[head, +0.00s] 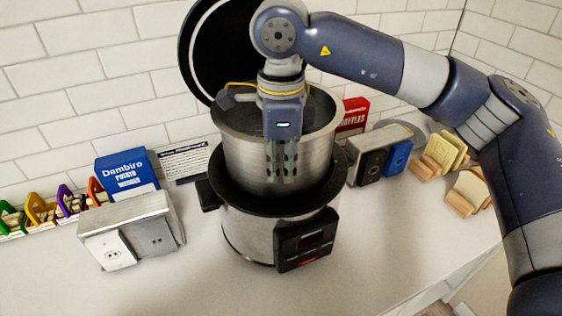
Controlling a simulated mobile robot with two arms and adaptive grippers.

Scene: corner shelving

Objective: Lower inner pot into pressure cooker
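The steel inner pot (243,158) is upright, with its lower part inside the round mouth of the pressure cooker (248,229). Its upper wall and rim stand well above the cooker's black collar; its bottom is hidden. The cooker's black lid (207,50) is raised open behind. My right gripper (282,168) comes down from above at the pot's near rim, its visible finger lying against the outer wall. It appears shut on that rim; the finger on the inner side is hidden. My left gripper is not in view.
A grey-white outlet box (130,230) and a blue Dambiro box (127,173) stand left of the cooker, with coloured holders (40,212) beyond. Right are a red box (353,115), a black-and-blue device (378,155) and wooden racks (440,155). The front counter is clear.

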